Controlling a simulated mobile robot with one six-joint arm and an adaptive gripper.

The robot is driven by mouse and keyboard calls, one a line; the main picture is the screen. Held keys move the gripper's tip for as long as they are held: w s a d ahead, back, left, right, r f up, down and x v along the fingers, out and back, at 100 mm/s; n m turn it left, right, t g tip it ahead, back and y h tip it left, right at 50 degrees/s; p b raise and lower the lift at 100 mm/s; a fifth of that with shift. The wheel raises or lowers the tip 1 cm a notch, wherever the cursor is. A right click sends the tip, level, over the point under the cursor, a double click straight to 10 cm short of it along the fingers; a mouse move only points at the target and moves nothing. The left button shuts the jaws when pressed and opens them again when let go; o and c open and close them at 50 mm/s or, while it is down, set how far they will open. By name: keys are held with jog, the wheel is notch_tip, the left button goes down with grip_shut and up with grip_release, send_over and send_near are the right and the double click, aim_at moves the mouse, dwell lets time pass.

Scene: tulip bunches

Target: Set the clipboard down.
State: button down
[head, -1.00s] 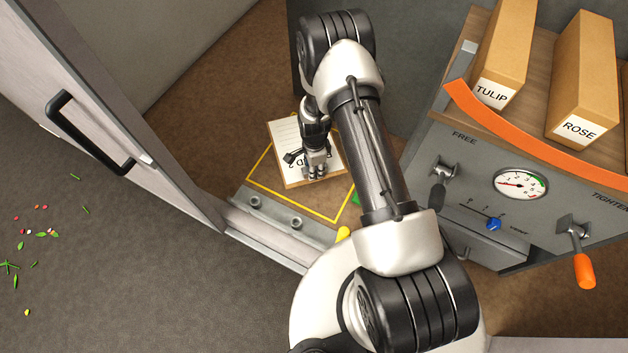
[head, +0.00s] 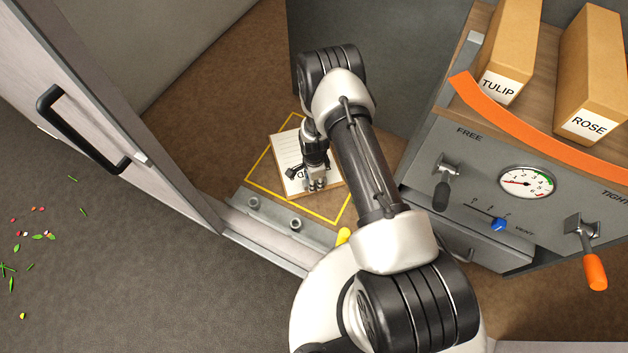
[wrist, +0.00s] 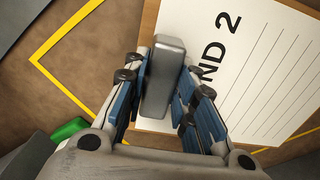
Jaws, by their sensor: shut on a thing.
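The clipboard (head: 294,181) is a brown board with a lined white sheet. In the head view it appears within the yellow outline (head: 264,192) on the brown floor; I cannot tell whether it touches the floor. My gripper (head: 316,186) is at the clipboard's near edge, pointing down. In the wrist view, the fingers (wrist: 158,95) are shut on the clipboard's grey metal clip (wrist: 165,70). The sheet (wrist: 262,60) there shows "ND 2" and ruled lines. My fingers and the clip hide part of the board.
A metal sill with studs (head: 272,214) runs in front of the outline, and an open door (head: 110,120) stands left. A grey machine (head: 470,190) with levers and a gauge stands right, bearing TULIP (head: 515,50) and ROSE (head: 597,80) boxes. Petals and leaves litter the left floor.

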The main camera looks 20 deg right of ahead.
jog(key=c, duration=1.3)
grip_release()
jog(key=shift+r, duration=0.1)
notch_tip(320, 180, up, 27)
jog(key=w+n+t+p, duration=0.1)
jog(key=w+n+p, duration=0.1)
jog(key=n+p, duration=0.1)
jog(key=s+a+r+n+t, duration=0.1)
jog(key=s+r+n, duration=0.2)
jog(key=r, duration=0.6)
jog(key=s+r+n, duration=0.2)
jog(key=r+n, duration=0.1)
jog(key=r, duration=0.6)
jog(key=s+r+n+t, duration=0.1)
jog(key=s+r+n, duration=0.2)
jog(key=s, duration=0.4)
jog(key=s+r+n, duration=0.3)
jog(key=s+r, duration=0.2)
jog(key=s, duration=0.2)
jog(key=s+r+n+t, duration=0.1)
jog(key=s+r+n, duration=0.2)
jog(key=s, duration=0.4)
jog(key=shift+s+a+r+t, duration=0.15)
jog(key=shift+a+r, duration=0.05)
jog(key=shift+r, duration=0.25)
jog(key=shift+s+a+r+t, duration=0.15)
jog(key=shift+a+r, duration=0.05)
jog(key=shift+r, duration=0.25)
